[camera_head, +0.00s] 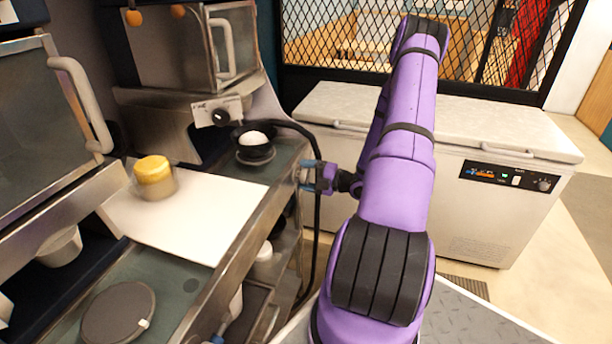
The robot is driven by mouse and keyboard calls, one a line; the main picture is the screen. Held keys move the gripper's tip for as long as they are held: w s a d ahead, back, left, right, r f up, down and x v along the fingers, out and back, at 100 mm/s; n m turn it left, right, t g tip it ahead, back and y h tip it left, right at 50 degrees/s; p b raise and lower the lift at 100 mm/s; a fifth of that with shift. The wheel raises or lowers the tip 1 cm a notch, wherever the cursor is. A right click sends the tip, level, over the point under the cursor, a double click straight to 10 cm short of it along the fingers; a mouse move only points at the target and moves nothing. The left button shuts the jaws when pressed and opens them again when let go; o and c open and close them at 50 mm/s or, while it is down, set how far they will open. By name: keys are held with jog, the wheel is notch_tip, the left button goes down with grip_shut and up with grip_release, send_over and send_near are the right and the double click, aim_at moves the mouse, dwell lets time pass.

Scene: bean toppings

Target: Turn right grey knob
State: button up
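A dark round knob (220,115) sits on a pale panel below the steel machine at the back of the counter. Another small knob (542,184) is on the control panel at the right of the white chest freezer. I cannot tell which one is the right grey knob. My gripper (306,175) is small in view, beside the counter's right edge, pointing left. Its two fingers appear apart with nothing between them. It is to the right of and lower in the picture than the machine's knob, apart from it.
A black bowl with a white round item (253,138) stands in front of the machine's knob. A dark hose (316,215) hangs near my gripper. A yellow-topped container (154,175) stands on a white board (190,222). The chest freezer (455,135) stands behind my arm.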

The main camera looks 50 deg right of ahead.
jog(key=shift+o, duration=0.5)
jog(key=v, duration=1)
jog(key=shift+s, duration=0.35)
jog(key=shift+d, duration=0.1)
